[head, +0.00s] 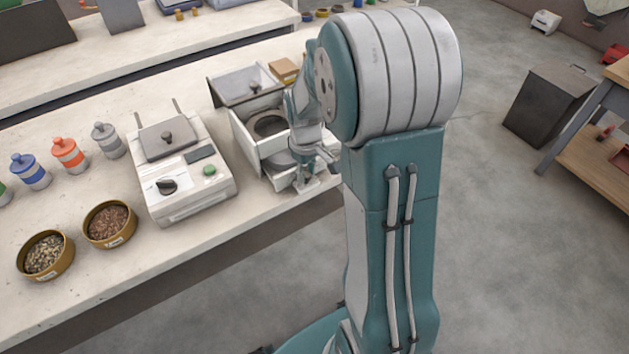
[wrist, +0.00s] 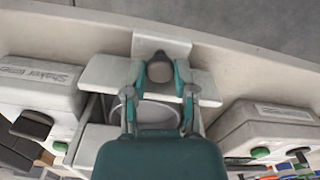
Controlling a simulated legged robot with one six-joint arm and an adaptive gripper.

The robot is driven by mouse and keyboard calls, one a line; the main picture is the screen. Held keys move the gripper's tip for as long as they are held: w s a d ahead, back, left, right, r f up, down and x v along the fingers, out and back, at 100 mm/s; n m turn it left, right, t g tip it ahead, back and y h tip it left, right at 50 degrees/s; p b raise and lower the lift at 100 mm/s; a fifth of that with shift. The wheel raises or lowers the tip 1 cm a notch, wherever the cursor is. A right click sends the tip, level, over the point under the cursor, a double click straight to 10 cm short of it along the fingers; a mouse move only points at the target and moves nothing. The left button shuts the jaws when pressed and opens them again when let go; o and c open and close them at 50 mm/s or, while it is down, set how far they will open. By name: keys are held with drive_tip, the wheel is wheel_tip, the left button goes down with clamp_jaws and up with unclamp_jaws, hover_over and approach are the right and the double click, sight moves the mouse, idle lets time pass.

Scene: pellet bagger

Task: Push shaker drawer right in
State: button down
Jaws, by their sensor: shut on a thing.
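The shaker drawer (head: 281,178) is a pale drawer low in the front of the white shaker box (head: 248,143) on the bench. It stands partly out, with a round grey pan in it. In the wrist view its front panel (wrist: 103,73) crosses the picture, and the pan (wrist: 158,113) shows between my fingers. My gripper (head: 306,182) is at the drawer's front. In the wrist view my gripper (wrist: 160,72) has its teal fingers closed on either side of the drawer's small handle (wrist: 159,71). My arm hides part of the box in the head view.
The box's grey lid (head: 245,85) stands raised. Left of it is a white device (head: 185,185) with a black knob and green button. Bowls of pellets (head: 108,223) and several coloured jars (head: 68,153) stand farther left. The floor in front is clear.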

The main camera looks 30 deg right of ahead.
drive_tip(key=shift+w+a+f, duration=0.1)
drive_tip(key=shift+w, duration=1.35)
drive_tip(key=shift+c, duration=2.1)
unclamp_jaws()
wheel_tip(320, 180, up, 12)
drive_tip(key=shift+w, duration=0.1)
